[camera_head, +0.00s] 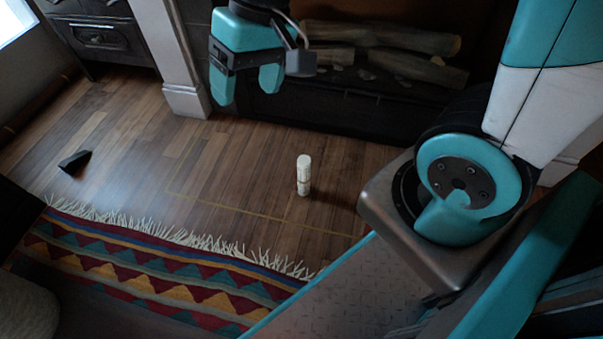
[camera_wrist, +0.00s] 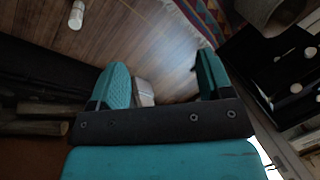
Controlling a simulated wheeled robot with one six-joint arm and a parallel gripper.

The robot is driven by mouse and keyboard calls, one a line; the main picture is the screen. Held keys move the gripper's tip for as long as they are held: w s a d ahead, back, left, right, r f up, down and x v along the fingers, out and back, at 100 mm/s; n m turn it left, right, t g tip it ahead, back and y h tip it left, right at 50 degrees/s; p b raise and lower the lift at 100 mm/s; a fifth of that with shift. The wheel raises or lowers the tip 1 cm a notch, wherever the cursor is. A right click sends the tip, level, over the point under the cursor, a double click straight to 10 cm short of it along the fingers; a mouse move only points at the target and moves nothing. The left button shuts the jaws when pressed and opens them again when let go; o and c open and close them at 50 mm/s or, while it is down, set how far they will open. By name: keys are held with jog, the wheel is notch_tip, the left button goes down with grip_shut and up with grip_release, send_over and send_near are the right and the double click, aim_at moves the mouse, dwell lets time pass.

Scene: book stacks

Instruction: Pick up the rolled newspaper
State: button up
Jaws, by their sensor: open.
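The rolled newspaper looks like a small off-white cylinder (camera_head: 304,175) standing upright on the wooden floor, right of centre in the head view. It also shows near the top left of the wrist view (camera_wrist: 76,15), outside the space between the fingers. My gripper (camera_head: 247,88) is open and empty. It hangs above the floor in front of the fireplace, up and to the left of the roll in the head view, clearly apart from it. Both teal fingers show in the wrist view (camera_wrist: 162,68), with floor and a pale pillar base between them.
The dark fireplace with logs (camera_head: 385,42) stands behind the roll, with a pale pillar (camera_head: 186,98) at its left. A fringed patterned rug (camera_head: 150,270) lies in front. A dark wedge (camera_head: 75,161) sits on the floor at left. Floor around the roll is clear.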

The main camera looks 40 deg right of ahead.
jog(key=w+d+f+m+h, duration=0.1)
jog(key=w+d+f+m, duration=0.5)
jog(key=w+f, duration=0.3)
jog(key=m+h+b, duration=0.2)
jog(key=m+h, duration=0.1)
jog(key=m, duration=0.7)
send_over(305, 159)
notch_tip(305, 159, down, 22)
jog(key=shift+g, duration=0.3)
jog(key=f+b, duration=0.2)
jog(key=f, duration=0.2)
jog(key=f+b, duration=0.2)
jog(key=f, duration=0.2)
jog(key=f+b, duration=0.1)
jog(key=f, duration=0.3)
jog(key=shift+s+d+b, duration=0.3)
jog(key=shift+d+b, duration=0.05)
jog(key=shift+b, duration=0.05)
jog(key=f+b, duration=0.1)
jog(key=f, duration=0.1)
jog(key=f+b, duration=0.3)
jog(key=f, duration=0.1)
jog(key=shift+w+a+f+b, duration=0.1)
jog(key=shift+w+a+b, duration=0.2)
jog(key=shift+w+b, duration=0.05)
jog(key=shift+c, duration=0.2)
jog(key=c, duration=1.3)
